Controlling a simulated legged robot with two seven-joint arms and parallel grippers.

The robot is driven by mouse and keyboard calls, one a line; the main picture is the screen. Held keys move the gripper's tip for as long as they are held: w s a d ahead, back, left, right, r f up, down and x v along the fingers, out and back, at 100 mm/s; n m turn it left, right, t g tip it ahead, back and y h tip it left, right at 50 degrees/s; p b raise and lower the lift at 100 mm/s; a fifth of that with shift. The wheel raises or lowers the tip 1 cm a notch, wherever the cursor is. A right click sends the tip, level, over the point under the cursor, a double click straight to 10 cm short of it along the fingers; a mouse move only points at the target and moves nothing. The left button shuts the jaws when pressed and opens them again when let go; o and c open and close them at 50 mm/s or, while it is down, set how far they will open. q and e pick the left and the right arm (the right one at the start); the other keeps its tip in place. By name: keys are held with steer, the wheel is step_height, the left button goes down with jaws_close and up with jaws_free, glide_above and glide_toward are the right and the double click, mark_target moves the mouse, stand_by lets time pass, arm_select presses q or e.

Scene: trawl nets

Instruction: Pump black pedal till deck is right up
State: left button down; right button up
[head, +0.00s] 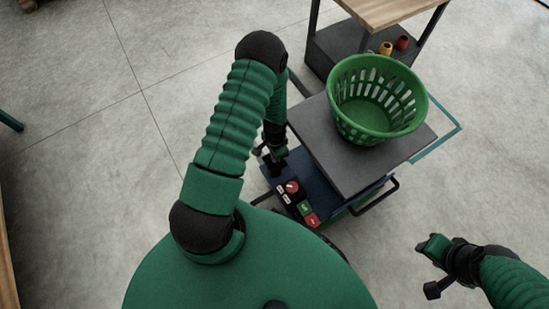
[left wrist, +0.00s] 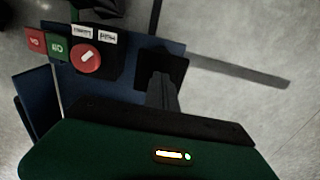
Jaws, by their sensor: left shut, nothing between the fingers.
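The deck (head: 335,160) is a flat dark grey platform over a blue cart base (head: 322,192); how high it stands is hard to judge from above. The black pedal (left wrist: 179,68) shows as a dark square plate beside the control panel in the left wrist view. My left gripper (left wrist: 160,92) is shut and empty, its fingers over or against the pedal; I cannot tell whether they touch. In the head view my left gripper (head: 275,160) is at the cart's left edge and partly hides the pedal. My right gripper (head: 428,266) hangs over bare floor at lower right; its jaws are unclear.
A green slotted basket (head: 352,120) sits on the deck. The panel has a red knob (head: 292,187), a green button (head: 305,208) and a red button (head: 312,219). A wood-topped table (head: 390,10) stands behind. Open concrete floor lies to the left.

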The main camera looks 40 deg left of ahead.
arm_select(q)
steer(key=shift+f+b, duration=1.4)
steer(key=shift+f, duration=0.8)
step_height(320, 180, up, 5)
steer(key=p, duration=0.4)
steer(key=shift+f+p, duration=0.15)
steer(key=shift+p, duration=0.2)
steer(key=shift+f, duration=0.25)
steer(key=shift+f+b, duration=1.2)
steer(key=shift+f, duration=0.25)
steer(key=shift+r, duration=0.1)
step_height(320, 180, up, 3)
steer(key=p, duration=0.3)
steer(key=shift+r, duration=0.1)
